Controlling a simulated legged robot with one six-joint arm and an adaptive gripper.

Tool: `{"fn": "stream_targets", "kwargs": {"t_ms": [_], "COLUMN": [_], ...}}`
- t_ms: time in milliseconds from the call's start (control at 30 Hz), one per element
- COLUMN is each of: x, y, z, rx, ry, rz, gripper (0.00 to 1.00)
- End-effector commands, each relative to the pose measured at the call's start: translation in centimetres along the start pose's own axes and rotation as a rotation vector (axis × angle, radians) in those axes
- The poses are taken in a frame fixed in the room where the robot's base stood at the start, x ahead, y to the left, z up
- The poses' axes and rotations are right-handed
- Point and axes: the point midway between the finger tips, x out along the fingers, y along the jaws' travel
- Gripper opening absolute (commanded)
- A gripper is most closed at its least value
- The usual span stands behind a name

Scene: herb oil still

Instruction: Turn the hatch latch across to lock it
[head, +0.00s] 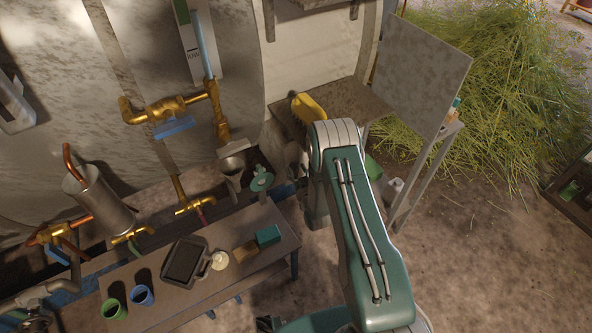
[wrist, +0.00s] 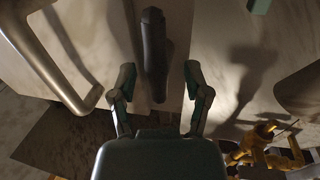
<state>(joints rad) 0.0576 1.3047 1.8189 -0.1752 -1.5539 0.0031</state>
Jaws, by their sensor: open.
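The latch (wrist: 154,50) is a dark bar with a rounded end, seen in the wrist view. It lies lengthwise up and down the picture against a pale, stained panel (wrist: 95,35). My gripper (wrist: 159,72) is open, with one finger on each side of the bar. Gaps show between the bar and both fingers, and the frames do not show that either finger touches it. In the head view my arm covers the area around the gripper, and I cannot make out the latch there.
A curved metal tube handle (wrist: 48,58) runs close by on the left in the wrist view. Brass valve parts (wrist: 270,150) lie at lower right. In the head view, a low bench (head: 215,287) holds cups and a dark tray, and a grey board (head: 425,68) stands right.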

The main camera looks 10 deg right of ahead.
Motion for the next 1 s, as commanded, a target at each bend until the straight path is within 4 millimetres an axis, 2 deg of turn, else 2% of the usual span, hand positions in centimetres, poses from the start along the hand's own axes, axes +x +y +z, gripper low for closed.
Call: {"fn": "stream_targets", "kwargs": {"t_ms": [200,233,267,300,333,367,1000], "x": [0.04,0.03,0.03,0.03,0.03,0.02,-0.22], "y": [-0.01,0.0,-0.01,0.0,0.0,0.0,-0.12], "z": [0.02,0.02,0.02,0.02,0.02,0.02,0.6], "rx": [0.0,0.0,0.0,0.0,0.0,0.0,0.004], "ry": [-0.001,-0.001,0.0,0.0,0.0,-0.001,-0.017], "rz": [0.0,0.0,0.0,0.0,0.0,0.0,-0.002], "gripper": [0.62,0.53,0.4,0.22,0.09,0.0,0.0]}}
